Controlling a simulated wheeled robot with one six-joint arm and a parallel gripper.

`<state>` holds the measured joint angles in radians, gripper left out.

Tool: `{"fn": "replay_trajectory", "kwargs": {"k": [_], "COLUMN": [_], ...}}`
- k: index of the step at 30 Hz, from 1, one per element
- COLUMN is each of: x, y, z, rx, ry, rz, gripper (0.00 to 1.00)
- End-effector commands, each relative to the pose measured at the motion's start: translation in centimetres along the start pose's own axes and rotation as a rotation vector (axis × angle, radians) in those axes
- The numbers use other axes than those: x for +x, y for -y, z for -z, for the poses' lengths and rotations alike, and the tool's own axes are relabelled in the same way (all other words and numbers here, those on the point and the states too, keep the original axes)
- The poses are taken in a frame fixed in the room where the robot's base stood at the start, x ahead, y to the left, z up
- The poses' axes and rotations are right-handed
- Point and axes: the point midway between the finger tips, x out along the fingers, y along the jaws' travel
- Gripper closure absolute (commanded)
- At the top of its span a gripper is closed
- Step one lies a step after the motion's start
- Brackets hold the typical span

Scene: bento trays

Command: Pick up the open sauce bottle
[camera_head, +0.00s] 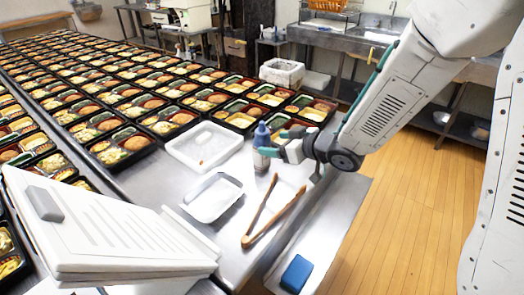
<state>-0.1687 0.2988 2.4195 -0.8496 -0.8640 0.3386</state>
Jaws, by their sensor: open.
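A sauce bottle (261,138) with a blue-grey upper part stands upright near the right edge of the steel table (231,259). My gripper (268,143) comes in from the right at the bottle's height. Its green-tipped fingers are at the bottle, one on the near side and one on the far side as far as I can see. The gripper is open. Whether the fingers touch the bottle is too small to tell.
A white tray (190,158) and a smaller white dish (209,203) lie left of the bottle. Wooden tongs (256,223) lie in front. Several bento trays (124,147) fill the table behind and left. A blue sponge (297,273) and a white box (282,72) are at the right side.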

Motion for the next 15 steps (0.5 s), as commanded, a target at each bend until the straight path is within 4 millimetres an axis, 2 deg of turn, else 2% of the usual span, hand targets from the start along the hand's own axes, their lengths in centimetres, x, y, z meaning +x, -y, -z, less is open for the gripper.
{"fn": "replay_trajectory", "kwargs": {"k": [11, 15], "x": [3.7, 5.9], "y": [0.5, 0.8], "z": [-0.1, -0.2], "rx": [0.001, 0.001], "ry": [-0.003, -0.003], "rz": [0.006, 0.006], "gripper": [0.24, 0.24]}}
